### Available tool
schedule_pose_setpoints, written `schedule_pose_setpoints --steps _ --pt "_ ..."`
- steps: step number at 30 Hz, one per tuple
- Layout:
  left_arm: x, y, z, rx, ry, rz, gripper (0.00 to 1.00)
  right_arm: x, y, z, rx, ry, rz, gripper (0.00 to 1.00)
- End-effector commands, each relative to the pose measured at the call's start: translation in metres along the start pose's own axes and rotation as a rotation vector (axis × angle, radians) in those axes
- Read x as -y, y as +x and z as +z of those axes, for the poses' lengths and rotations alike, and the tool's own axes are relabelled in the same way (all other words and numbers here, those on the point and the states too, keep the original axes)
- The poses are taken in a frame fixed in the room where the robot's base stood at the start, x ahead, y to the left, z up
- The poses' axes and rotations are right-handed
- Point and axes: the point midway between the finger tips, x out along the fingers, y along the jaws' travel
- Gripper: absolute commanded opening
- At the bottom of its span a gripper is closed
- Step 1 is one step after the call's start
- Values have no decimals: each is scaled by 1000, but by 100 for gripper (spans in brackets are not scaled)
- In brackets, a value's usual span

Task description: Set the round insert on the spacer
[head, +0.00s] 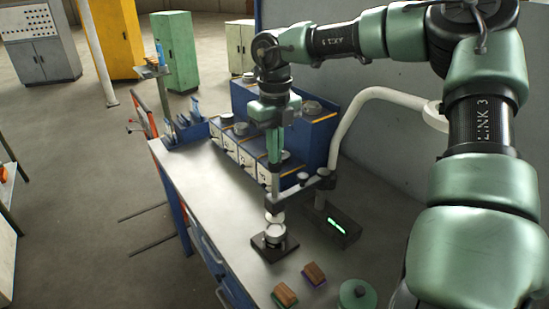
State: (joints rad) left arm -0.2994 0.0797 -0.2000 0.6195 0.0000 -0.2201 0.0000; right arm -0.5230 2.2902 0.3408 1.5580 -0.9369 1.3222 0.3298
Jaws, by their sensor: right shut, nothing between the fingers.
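My right gripper (273,190) points down over the workbench, shut and empty. Its fingertips are small here and partly merge with a dark stand arm behind them. Below it, a pale round metal piece (274,233) sits on a dark square base plate (274,249) on the bench. A smaller round metal part (275,216) shows just above that piece, under the gripper. I cannot tell whether it touches the piece below, nor which of these is the round insert and which the spacer. My left gripper is not in view.
The metal workbench (222,205) has clear room left of the plate. A dark box with a green display (338,225) stands to the right. Two brown-topped brushes (314,273) and a green round container (357,295) lie in front.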

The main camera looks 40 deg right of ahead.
Motion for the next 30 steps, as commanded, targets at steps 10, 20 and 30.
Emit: schedule_pose_setpoints --steps 10,20,30 --pt "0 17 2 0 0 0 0 0 20 0 -1 0 0 0" --pt "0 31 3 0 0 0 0 0 37 0 -2 0 0 0" --pt "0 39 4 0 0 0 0 0 47 0 -1 0 0 0"
